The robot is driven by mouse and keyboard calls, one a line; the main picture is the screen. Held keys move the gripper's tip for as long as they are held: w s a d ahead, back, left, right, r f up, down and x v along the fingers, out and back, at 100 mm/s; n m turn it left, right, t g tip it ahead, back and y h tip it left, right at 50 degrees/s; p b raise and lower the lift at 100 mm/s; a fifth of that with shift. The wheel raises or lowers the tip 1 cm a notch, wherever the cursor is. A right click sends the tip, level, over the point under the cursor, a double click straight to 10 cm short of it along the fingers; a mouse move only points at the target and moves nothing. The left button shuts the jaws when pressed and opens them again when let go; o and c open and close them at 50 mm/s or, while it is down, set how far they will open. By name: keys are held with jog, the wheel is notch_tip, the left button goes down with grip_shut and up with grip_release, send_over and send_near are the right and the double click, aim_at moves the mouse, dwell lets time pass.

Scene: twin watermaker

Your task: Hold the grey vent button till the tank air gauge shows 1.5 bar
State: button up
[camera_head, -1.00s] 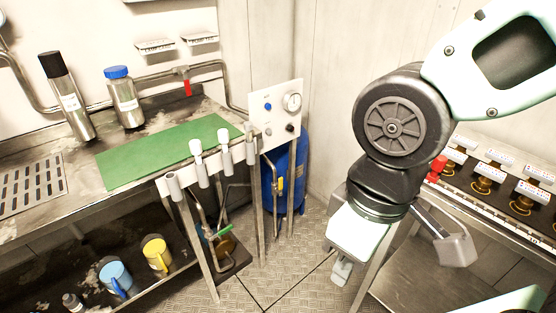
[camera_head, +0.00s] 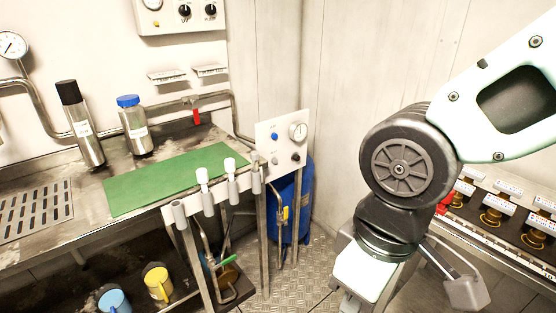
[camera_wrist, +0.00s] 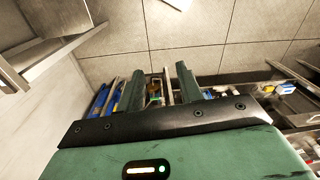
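A white panel (camera_head: 268,148) stands at the right end of the counter, in front of a blue tank (camera_head: 304,205). It carries a small round gauge (camera_head: 298,131), a blue button (camera_head: 274,136), a small grey button (camera_head: 274,160) and a black knob (camera_head: 296,157). The gauge's needle is too small to read. My gripper points down at the lower right in the head view, well apart from the panel and touching nothing. In the wrist view my gripper (camera_wrist: 158,78) has its two fingers spread with nothing held between them.
A steel counter holds a green mat (camera_head: 170,178), two bottles and several upright tube holders at its front edge. Yellow (camera_head: 157,283) and blue (camera_head: 113,301) mugs sit below. A bench with labelled units (camera_head: 492,215) stands at right. Metal floor (camera_head: 318,268) between is clear.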

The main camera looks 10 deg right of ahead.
grip_shut()
dwell(1.7)
